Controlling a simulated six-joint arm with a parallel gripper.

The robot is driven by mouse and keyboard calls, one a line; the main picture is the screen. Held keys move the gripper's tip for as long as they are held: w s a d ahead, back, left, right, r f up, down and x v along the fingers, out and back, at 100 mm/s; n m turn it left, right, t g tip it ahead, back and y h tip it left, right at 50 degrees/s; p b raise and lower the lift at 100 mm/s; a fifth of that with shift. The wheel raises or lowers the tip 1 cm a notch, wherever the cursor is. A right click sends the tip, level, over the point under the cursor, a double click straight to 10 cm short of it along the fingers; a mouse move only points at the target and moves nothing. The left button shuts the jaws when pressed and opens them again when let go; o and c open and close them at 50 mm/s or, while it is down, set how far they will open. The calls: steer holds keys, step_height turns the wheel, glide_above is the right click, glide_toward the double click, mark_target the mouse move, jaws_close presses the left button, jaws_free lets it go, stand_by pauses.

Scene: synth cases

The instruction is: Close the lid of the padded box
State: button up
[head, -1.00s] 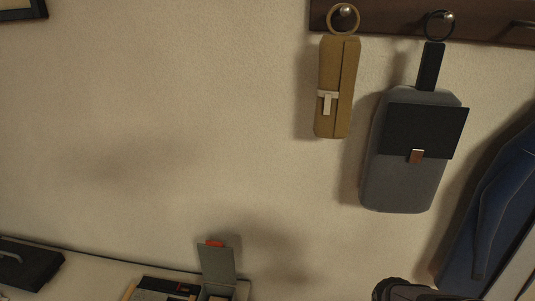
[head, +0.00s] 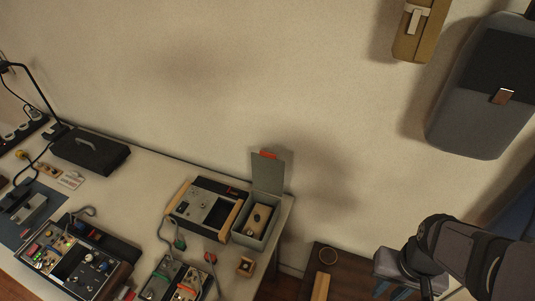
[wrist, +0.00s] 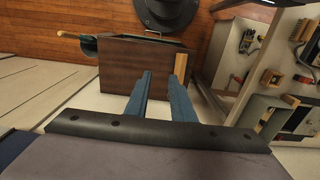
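The padded box (head: 246,239) is a grey box at the right end of the workbench in the head view. Its lid (head: 267,174) stands upright at the back, open, with a red tab on its top edge. A tan insert with small dark items lies inside. My gripper (head: 403,288) is to the right of the box and apart from it, at the lower right of the head view, partly cut off by the frame. In the wrist view its two blue fingers (wrist: 163,68) are apart with nothing between them.
A device with wooden sides (head: 208,209) stands close left of the box. Cabled devices (head: 172,281) and a control panel (head: 76,262) fill the bench front. A dark brown cabinet (head: 332,262) stands between bench and gripper. A grey pouch (head: 478,108) hangs on the wall.

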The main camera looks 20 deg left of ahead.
steer(key=shift+w+r, duration=0.15)
steer(key=shift+w, duration=0.05)
jaws_close()
steer(key=w+a+r+t+p, duration=0.1)
steer(key=w+a+r, duration=0.35)
steer(key=w, duration=0.25)
steer(key=w+a+r+p, duration=0.1)
steer(key=w+a+r, duration=0.2)
steer(key=w+a, duration=0.25)
steer(key=w+a+r+t+p, duration=0.1)
steer(key=w+a+r+p, duration=0.2)
steer(key=w, duration=0.5)
steer(key=shift+t, duration=0.8)
steer(key=w+a+r, duration=0.1)
steer(key=a+r, duration=0.1)
steer(key=a, duration=0.5)
steer(key=w+a+r+p, duration=0.1)
steer(key=w+a+r, duration=0.1)
steer(key=a, duration=0.6)
steer(key=w+a+r, duration=0.2)
steer(key=a+r, duration=0.1)
steer(key=a, duration=0.4)
steer(key=shift+w+a+r, duration=0.1)
steer(key=shift+a+r, duration=0.05)
steer(key=shift+a, duration=0.2)
